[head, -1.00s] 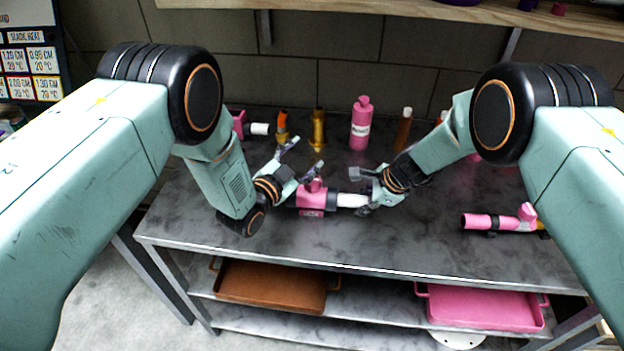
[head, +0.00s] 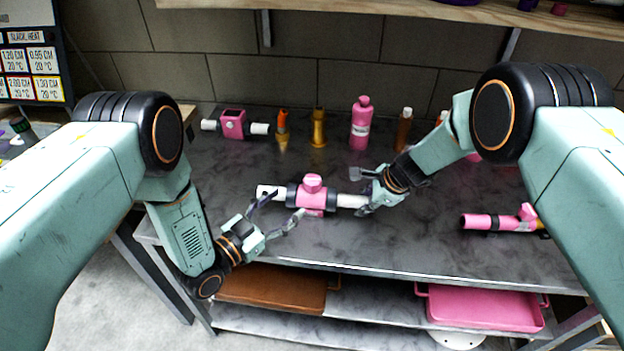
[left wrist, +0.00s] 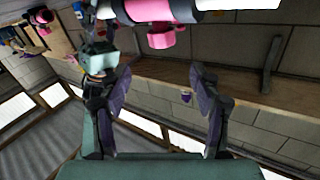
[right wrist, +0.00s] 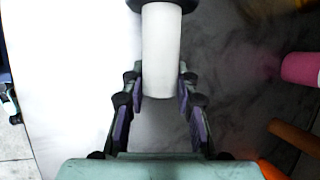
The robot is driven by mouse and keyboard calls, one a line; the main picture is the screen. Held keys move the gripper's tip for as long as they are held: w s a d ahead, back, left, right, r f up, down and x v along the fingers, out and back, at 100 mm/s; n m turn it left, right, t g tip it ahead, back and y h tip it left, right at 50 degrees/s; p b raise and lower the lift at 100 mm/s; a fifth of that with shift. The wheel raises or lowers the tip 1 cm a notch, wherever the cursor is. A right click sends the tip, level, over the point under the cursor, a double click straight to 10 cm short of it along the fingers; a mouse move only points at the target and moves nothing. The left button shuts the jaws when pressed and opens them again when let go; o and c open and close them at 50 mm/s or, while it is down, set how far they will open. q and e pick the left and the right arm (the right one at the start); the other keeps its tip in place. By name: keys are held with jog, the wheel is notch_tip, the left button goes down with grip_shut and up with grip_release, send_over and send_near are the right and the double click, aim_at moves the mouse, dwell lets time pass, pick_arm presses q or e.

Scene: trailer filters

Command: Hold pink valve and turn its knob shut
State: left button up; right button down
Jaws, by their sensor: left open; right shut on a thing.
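The pink valve (head: 311,197) has black collars, white pipe ends and a round pink knob (head: 313,182) on top. It lies roughly level over the table, its left white end (head: 268,192) free. My right gripper (head: 367,197) is shut on the right white end, which sits between its fingers in the right wrist view (right wrist: 161,55). My left gripper (head: 283,211) is open and empty, at the valve's front left. The left wrist view shows the valve body (left wrist: 160,9) and knob (left wrist: 161,38) beyond the spread fingers (left wrist: 160,80).
Another pink valve (head: 233,124) stands at the back left. A pink bottle (head: 361,124) and orange and brown items stand along the back. A pink pipe piece (head: 490,221) lies at the right. Brown (head: 272,287) and pink (head: 484,308) trays sit below. The table front is clear.

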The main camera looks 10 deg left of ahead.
aim_at(306, 185)
pick_arm(q)
jog(key=shift+n, duration=0.9)
jog(key=x, duration=1)
jog(key=shift+w+f, duration=0.15)
jog(key=shift+w, duration=0.3)
jog(key=shift+a, duration=0.1)
jog(key=c, duration=1.2)
